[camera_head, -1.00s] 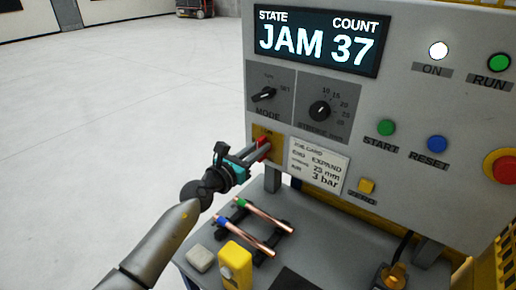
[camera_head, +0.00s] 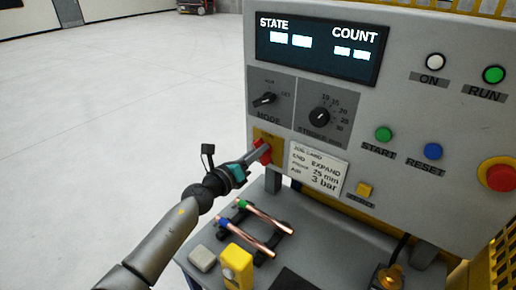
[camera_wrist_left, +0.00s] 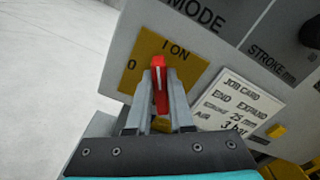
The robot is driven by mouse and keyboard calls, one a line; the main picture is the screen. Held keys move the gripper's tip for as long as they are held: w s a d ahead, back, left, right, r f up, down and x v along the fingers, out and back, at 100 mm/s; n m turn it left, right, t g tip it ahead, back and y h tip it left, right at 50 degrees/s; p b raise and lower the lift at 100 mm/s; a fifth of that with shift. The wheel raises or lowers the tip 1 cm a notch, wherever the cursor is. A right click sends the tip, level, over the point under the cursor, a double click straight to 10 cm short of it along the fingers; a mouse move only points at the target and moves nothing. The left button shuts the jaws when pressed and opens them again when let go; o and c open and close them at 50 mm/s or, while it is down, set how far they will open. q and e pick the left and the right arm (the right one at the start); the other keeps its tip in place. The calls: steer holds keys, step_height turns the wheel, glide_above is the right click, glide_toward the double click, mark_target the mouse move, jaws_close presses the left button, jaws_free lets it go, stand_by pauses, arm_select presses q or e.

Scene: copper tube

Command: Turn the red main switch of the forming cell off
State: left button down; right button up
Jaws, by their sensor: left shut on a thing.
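The red main switch (camera_head: 263,151) sits on a yellow plate (camera_wrist_left: 183,68) low on the left of the grey control panel. My left gripper (camera_head: 257,153) is shut on its handle. In the left wrist view, both fingers (camera_wrist_left: 160,103) flank the red handle (camera_wrist_left: 160,85), which has a white line along it. The handle's upper end shows between the "0" and "I ON" marks there. The display (camera_head: 317,45) shows only pale bars under STATE and COUNT. The ON lamp (camera_head: 435,62) is dull white. My right gripper is not in view.
The job card (camera_head: 317,168) is just right of the switch, with the MODE knob (camera_head: 265,99) above. Copper tubes (camera_head: 262,215) lie on a black rack below the gripper, beside a yellow block (camera_head: 237,262). Open floor (camera_head: 120,110) lies to the left.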

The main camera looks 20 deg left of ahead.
arm_select(q)
steer(key=n, duration=0.2)
steer(key=n+p, duration=0.1)
steer(key=n, duration=0.2)
steer(key=shift+a+f+n, duration=0.15)
steer(key=shift+n, duration=0.15)
steer(key=n, duration=0.2)
steer(key=n+p, duration=0.1)
steer(key=n, duration=0.2)
steer(key=shift+w+a+f+n+p, duration=0.1)
steer(key=shift+f+n+p, duration=0.2)
steer(key=shift+n+p, duration=0.1)
steer(key=c, duration=0.8)
jaws_free()
steer(key=v, duration=1.5)
steer(key=shift+b, duration=0.35)
